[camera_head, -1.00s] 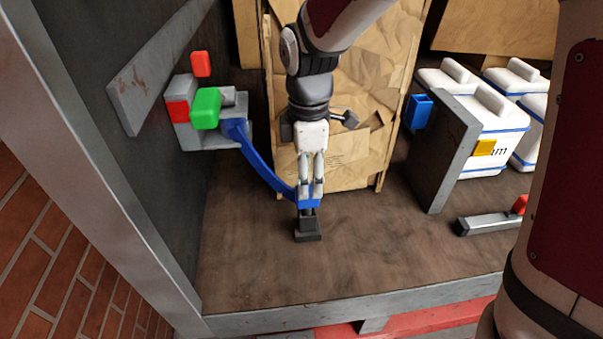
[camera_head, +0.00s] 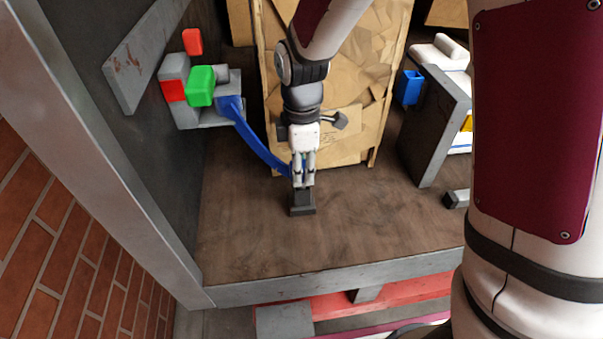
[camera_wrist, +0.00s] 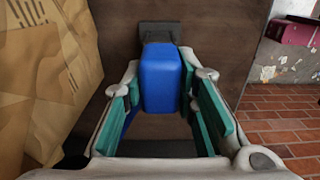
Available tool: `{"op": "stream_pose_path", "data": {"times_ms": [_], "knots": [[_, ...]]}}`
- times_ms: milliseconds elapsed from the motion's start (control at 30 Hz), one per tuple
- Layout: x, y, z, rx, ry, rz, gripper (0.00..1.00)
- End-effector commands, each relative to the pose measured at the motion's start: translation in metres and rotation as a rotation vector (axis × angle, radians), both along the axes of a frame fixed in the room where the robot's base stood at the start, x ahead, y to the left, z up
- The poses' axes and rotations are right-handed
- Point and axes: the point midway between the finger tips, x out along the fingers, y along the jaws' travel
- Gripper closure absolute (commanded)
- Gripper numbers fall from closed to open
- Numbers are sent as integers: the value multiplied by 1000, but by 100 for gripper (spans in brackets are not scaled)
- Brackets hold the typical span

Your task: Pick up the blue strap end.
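The blue strap (camera_head: 262,149) hangs in a curve from a grey wall fixture down to the right. Its blue end (camera_wrist: 161,78) is a block between my gripper's two teal-padded fingers in the wrist view. My gripper (camera_head: 303,184) points down over a small dark grey stand (camera_head: 302,209), and its fingers largely hide the strap end in the head view. In the wrist view the fingers stand on either side of the end with narrow gaps showing, so my gripper looks open around it.
The grey fixture (camera_head: 189,113) on the left wall carries red and green blocks (camera_head: 201,87). A large cardboard box (camera_head: 345,146) stands close behind my gripper. A grey upright panel (camera_head: 437,140) and white containers stand at right. The brown deck in front is clear.

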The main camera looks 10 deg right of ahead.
Motion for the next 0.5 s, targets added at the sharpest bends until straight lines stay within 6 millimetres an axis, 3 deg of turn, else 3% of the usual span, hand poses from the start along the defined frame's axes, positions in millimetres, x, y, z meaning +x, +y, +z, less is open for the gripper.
{"op": "stream_pose_path", "data": {"times_ms": [300,500], "knots": [[1,0,4,1,-2,0,100],[2,0,33,2,-7,1,100]]}}
